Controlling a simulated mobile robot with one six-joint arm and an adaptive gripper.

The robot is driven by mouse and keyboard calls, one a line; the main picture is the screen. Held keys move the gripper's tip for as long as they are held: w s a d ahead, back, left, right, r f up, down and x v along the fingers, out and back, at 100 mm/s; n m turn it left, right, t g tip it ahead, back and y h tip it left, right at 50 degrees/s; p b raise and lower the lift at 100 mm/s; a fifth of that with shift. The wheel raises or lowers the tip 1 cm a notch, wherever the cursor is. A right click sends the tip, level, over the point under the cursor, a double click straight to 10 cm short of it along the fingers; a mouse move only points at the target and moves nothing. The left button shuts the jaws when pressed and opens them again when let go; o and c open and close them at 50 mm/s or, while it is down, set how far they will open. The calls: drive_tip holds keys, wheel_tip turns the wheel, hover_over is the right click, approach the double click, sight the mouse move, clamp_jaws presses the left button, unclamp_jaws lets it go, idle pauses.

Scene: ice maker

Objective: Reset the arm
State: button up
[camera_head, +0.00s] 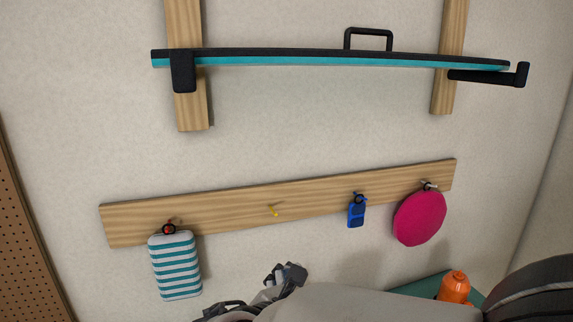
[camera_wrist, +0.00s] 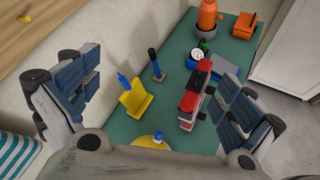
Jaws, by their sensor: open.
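My gripper (camera_wrist: 160,115) is open in the wrist view, its two blue-grey fingers spread wide with nothing between them. The fingers point down over a green table top. In the head view my gripper (camera_head: 283,280) shows in part at the bottom, in front of the wall and below the wooden hook board (camera_head: 240,210). The rest of my arm covers the lower right of that view.
A striped item (camera_head: 175,267), a blue item (camera_head: 356,212) and a pink round pouch (camera_head: 420,218) hang from the board; a yellow hook (camera_head: 273,210) is empty. The green table (camera_wrist: 130,75) holds a red and black object (camera_wrist: 193,95), a yellow holder (camera_wrist: 136,100) and an orange bottle (camera_wrist: 207,14).

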drive_tip(key=s+d+f+m+g+y+b, duration=0.1)
drive_tip(key=s+d+f+m+g+b, duration=0.6)
drive_tip(key=s+d+m, duration=0.55)
drive_tip(key=s+a+f+m+t+y+b, duration=0.1)
drive_tip(key=s+a+f+m+y+b, duration=0.2)
drive_tip(key=s+m, duration=0.6)
wheel_tip(320, 180, down, 4)
drive_tip(key=m+y+b, duration=0.2)
drive_tip(key=y, duration=0.1)
drive_tip(key=shift+s+a+t, duration=0.2)
drive_tip(key=shift+a+t, duration=0.05)
drive_tip(key=shift+t, duration=0.05)
